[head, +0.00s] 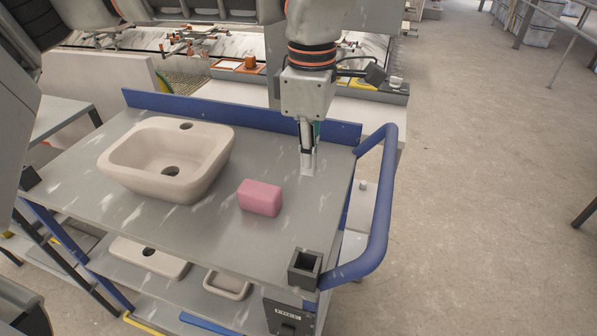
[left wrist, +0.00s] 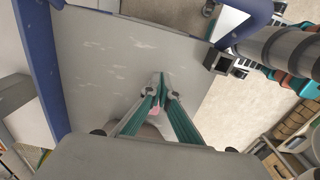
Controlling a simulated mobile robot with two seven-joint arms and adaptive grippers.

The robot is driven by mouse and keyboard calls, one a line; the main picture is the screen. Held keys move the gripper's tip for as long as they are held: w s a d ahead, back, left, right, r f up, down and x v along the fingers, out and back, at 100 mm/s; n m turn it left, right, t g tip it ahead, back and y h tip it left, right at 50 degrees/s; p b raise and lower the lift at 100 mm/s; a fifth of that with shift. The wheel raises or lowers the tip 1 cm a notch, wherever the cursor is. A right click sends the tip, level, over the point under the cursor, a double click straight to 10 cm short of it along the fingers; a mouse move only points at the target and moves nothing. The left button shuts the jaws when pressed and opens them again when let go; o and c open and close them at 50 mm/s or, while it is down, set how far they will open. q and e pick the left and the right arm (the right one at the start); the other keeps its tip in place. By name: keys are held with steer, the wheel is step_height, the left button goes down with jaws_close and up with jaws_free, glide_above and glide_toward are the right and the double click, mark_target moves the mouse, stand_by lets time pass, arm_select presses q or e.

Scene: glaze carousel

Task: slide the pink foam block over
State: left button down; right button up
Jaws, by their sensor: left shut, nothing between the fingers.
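The pink foam block (head: 260,197) lies on the grey top of the cart (head: 225,235), to the right of the beige basin. My left gripper (head: 308,168) points down over the cart top, behind and to the right of the block, apart from it. Its fingers are shut with nothing between them. I cannot tell whether the tips touch the cart top. In the left wrist view the shut fingers (left wrist: 160,92) show, with a small bit of the pink block (left wrist: 156,110) behind them; the rest is hidden. My right gripper is not in view.
The basin (head: 205,170) stands left of the block. A blue raised edge (head: 225,109) runs along the back, and a blue handle (head: 382,205) curves off the right end. A dark square socket (head: 304,265) sits at the front right corner. The cart top around the block is clear.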

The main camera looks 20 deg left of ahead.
mark_target(260, 198)
arm_select(q)
steer(key=f, duration=0.5)
steer(key=shift+s, duration=0.3)
step_height(260, 198, down, 5)
steer(key=shift+w+r+b, duration=0.1)
steer(key=shift+b, duration=0.2)
steer(key=a, duration=0.3)
steer(key=shift+a+p, duration=0.3)
steer(key=shift+a, duration=0.05)
steer(key=shift+w+a, duration=0.1)
steer(key=shift+a, duration=0.05)
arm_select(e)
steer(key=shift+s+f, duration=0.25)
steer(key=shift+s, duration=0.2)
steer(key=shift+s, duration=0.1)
